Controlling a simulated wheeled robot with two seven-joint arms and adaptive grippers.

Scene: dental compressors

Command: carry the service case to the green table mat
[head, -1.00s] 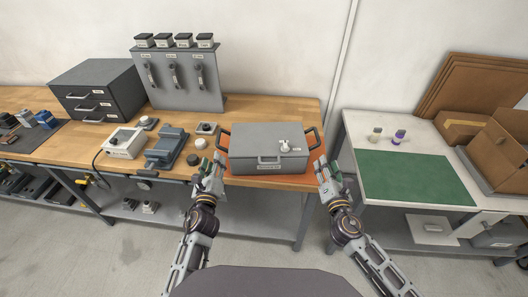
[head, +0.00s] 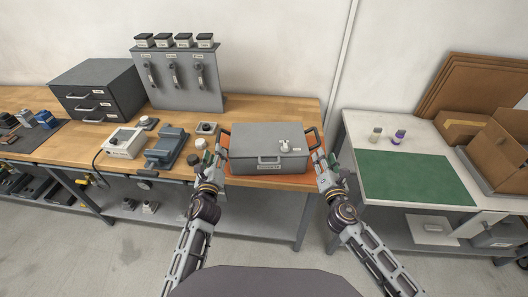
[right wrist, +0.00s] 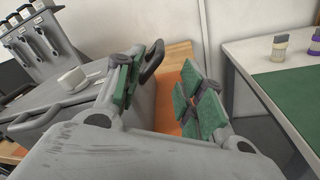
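The grey service case (head: 268,147) sits shut on an orange mat (head: 270,182) at the right end of the wooden bench, with dark handles on both sides and a small white item on its lid. The green table mat (head: 415,176) lies bare on the white table to the right. My left gripper (head: 213,164) is open beside the case's left handle. My right gripper (head: 320,158) is at the right handle. In the right wrist view its green-padded fingers (right wrist: 165,92) are apart, with the dark handle (right wrist: 153,62) close to the left finger.
Two small bottles (head: 387,136) stand behind the green mat. Cardboard boxes (head: 500,145) fill the right of the white table (head: 350,128). A gap separates the two tables. Left of the case are a blue-grey device (head: 167,147), a white box (head: 124,142) and small knobs.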

